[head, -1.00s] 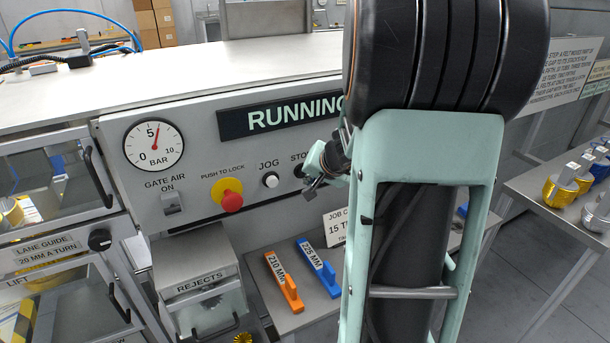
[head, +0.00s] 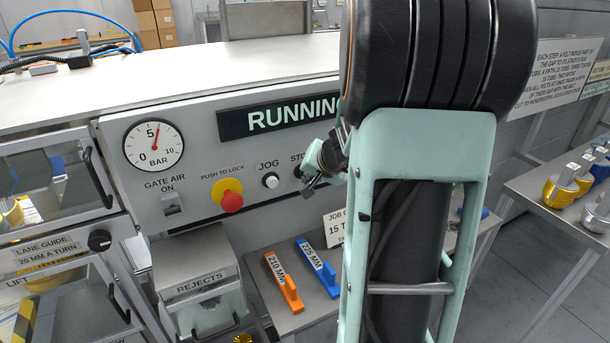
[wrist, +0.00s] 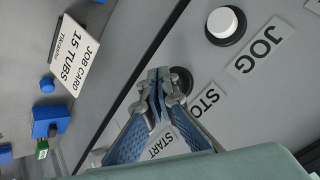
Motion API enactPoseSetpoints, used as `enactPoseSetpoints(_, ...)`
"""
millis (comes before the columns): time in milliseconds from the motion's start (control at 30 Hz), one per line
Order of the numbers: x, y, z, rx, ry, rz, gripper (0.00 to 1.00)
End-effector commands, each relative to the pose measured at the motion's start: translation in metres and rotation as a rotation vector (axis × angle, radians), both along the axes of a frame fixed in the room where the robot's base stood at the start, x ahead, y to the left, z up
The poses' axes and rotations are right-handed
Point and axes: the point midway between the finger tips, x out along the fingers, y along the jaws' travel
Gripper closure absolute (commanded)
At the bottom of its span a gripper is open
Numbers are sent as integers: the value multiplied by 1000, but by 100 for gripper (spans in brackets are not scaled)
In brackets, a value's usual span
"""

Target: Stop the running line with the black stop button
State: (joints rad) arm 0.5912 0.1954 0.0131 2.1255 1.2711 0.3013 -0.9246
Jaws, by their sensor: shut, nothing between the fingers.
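The black stop button (head: 298,171) is on the grey panel under the "STO…" label, partly hidden by my gripper. In the wrist view the black button (wrist: 183,79) shows just beside and behind the fingertips. My gripper (head: 308,191) is shut and empty, its tips in front of the panel near the button. In the wrist view the two fingertips (wrist: 158,74) meet by the button's edge; I cannot tell whether they touch it. The display (head: 290,116) reads "RUNNING", its right end hidden by my arm.
The white jog button (head: 270,180) and the red push-to-lock button (head: 231,201) sit left of the stop button. A start label (wrist: 161,145) shows between the fingers. The job card (head: 335,228), orange gauge (head: 284,283) and blue gauge (head: 319,268) lie below.

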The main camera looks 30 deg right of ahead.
Motion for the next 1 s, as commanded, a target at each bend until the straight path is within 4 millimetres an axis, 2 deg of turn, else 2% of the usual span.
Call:
enactPoseSetpoints(700, 6, -1, 1, -1, -1, -1, 100)
enactPoseSetpoints(1000, -3, -1, -1, -2, -1, -2, 100)
